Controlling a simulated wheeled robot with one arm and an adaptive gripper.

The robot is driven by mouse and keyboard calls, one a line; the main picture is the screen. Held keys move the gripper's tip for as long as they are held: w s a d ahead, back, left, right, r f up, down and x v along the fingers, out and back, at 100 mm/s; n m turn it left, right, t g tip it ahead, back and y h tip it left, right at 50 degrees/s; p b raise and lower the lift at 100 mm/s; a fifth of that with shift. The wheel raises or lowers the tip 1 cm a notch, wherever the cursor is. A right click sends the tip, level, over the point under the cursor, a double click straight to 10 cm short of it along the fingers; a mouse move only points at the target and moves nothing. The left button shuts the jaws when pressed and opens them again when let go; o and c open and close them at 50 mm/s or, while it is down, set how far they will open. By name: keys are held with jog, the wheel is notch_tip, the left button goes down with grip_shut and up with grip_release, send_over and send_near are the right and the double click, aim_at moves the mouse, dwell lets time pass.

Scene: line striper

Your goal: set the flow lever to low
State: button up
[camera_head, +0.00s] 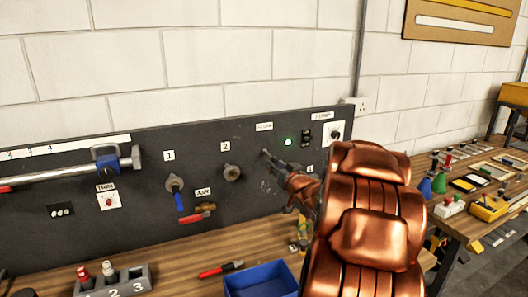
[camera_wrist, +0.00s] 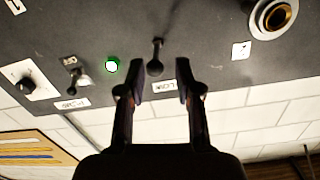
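The flow lever is a small dark lever with a round knob (camera_wrist: 155,66) on the dark panel, seen in the wrist view, which shows the panel upside down. A white label (camera_wrist: 165,87), partly covered by my fingers, sits beside it. My gripper (camera_wrist: 162,70) is open. Its two fingers stand on either side of the knob, with visible gaps, the left finger nearer. I cannot tell whether the knob is deep between the fingertips. In the head view my gripper (camera_head: 269,157) is close to the panel below a white label (camera_head: 264,127), and the lever is hard to make out there.
A lit green lamp (camera_wrist: 112,65), a toggle switch (camera_wrist: 83,78) and a rotary knob (camera_wrist: 28,87) are nearby on the panel. A round brass-lined fitting (camera_wrist: 274,17) is on the other side. Below the panel are a blue bin (camera_head: 262,281) and a red-black tool (camera_head: 221,269).

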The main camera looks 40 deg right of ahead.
aim_at(269, 155)
jog(key=shift+d+r+t, duration=0.3)
jog(key=shift+d+r, duration=0.05)
jog(key=shift+d, duration=0.1)
jog(key=shift+w+d+r, duration=0.1)
jog(key=shift+w+d, duration=0.05)
jog(key=shift+w, duration=0.2)
jog(key=shift+p+x, duration=1.5)
jog(key=shift+x, duration=2)
grip_shut()
